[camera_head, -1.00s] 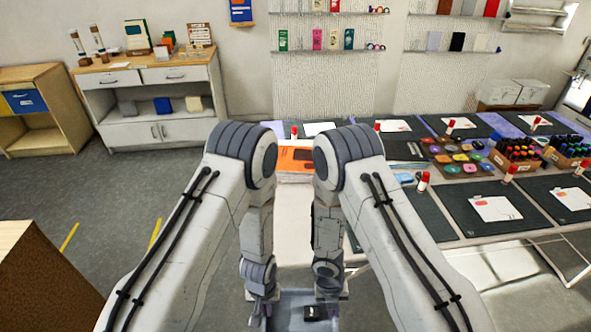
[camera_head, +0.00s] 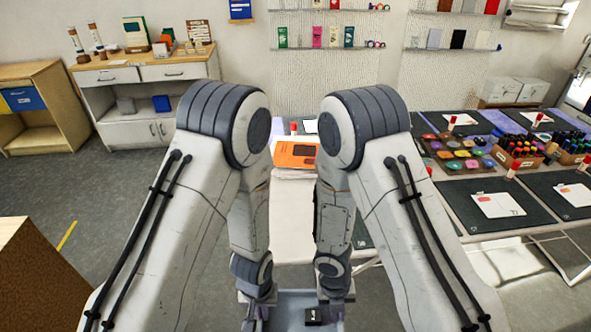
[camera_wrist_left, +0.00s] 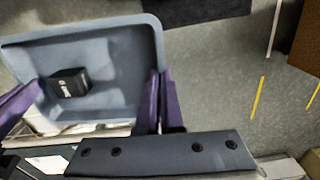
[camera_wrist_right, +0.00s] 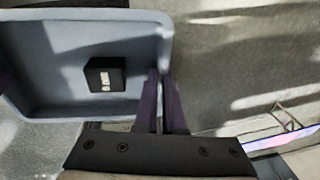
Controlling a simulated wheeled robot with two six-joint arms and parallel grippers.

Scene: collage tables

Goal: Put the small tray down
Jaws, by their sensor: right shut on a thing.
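The small tray (camera_head: 290,303) is grey-blue with raised walls and shows at the bottom middle of the head view, cut by the frame edge. A small black box (camera_head: 313,316) lies inside it. My left gripper (camera_wrist_left: 160,97) has its purple fingers close together at one side wall of the tray (camera_wrist_left: 118,38). My right gripper (camera_wrist_right: 163,97) is shut on the opposite side wall of the tray (camera_wrist_right: 60,30). The black box also shows in the left wrist view (camera_wrist_left: 70,82) and the right wrist view (camera_wrist_right: 105,74). The tray's underside is hidden.
A white table top (camera_head: 290,225) with an orange-topped stack (camera_head: 296,155) lies beyond the tray, between my arms. Dark-mat tables (camera_head: 465,200) with inks and markers stand to the right. A wooden block (camera_head: 40,285) is at lower left. Grey floor (camera_head: 130,220) is open at left.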

